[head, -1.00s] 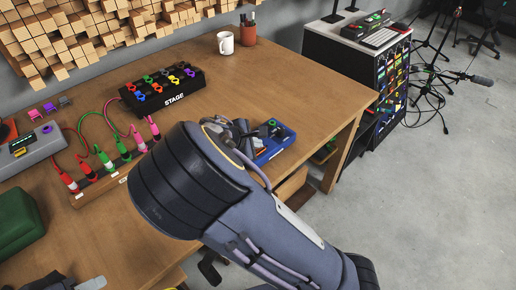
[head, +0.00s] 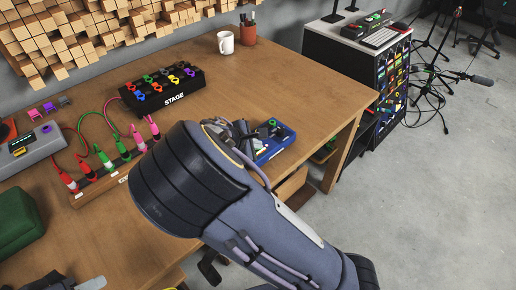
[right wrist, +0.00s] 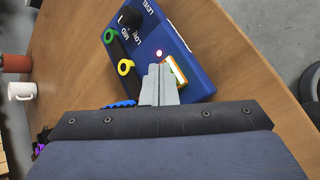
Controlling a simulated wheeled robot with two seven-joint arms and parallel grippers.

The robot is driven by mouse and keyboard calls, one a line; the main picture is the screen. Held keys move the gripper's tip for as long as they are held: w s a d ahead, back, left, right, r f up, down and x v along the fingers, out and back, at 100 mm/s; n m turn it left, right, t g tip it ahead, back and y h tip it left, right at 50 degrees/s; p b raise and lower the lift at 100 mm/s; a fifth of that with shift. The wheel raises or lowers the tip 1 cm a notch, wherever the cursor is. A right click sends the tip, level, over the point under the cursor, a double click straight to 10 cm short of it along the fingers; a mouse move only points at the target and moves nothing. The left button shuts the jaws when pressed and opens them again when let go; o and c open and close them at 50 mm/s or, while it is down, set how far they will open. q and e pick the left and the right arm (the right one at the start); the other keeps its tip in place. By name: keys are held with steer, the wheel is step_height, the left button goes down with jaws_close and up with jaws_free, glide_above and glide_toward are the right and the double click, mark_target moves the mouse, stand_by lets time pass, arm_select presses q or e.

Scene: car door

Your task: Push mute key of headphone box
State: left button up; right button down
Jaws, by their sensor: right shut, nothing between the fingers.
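The headphone box (head: 277,143) is a blue box on the right part of the table, partly hidden by my right arm. In the right wrist view the blue box (right wrist: 188,42) carries labelled dials, a green ring knob, a yellow ring knob and a small glowing red light. A key with white, orange and green edges (right wrist: 176,71) shows right beside my right gripper's tips. My right gripper (right wrist: 160,70) is shut and empty, over the box's face; I cannot tell whether it touches the key. A grey tip at the bottom left of the head view looks like my left gripper (head: 92,284), mostly cut off.
A black STAGE box (head: 163,88) with coloured knobs stands at the back. Plugs with red, green and pink cables (head: 108,160) sit in a wooden strip at left. A white mug (head: 226,43) and pen cup (head: 248,32) stand behind. The table's middle (head: 270,85) is clear.

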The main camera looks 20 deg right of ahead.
stand_by(0.4)
steer(key=shift+r+p, duration=0.3)
steer(key=shift+p, duration=0.25)
step_height(320, 180, up, 6)
steer(key=p, duration=0.6)
steer(key=shift+r, duration=0.1)
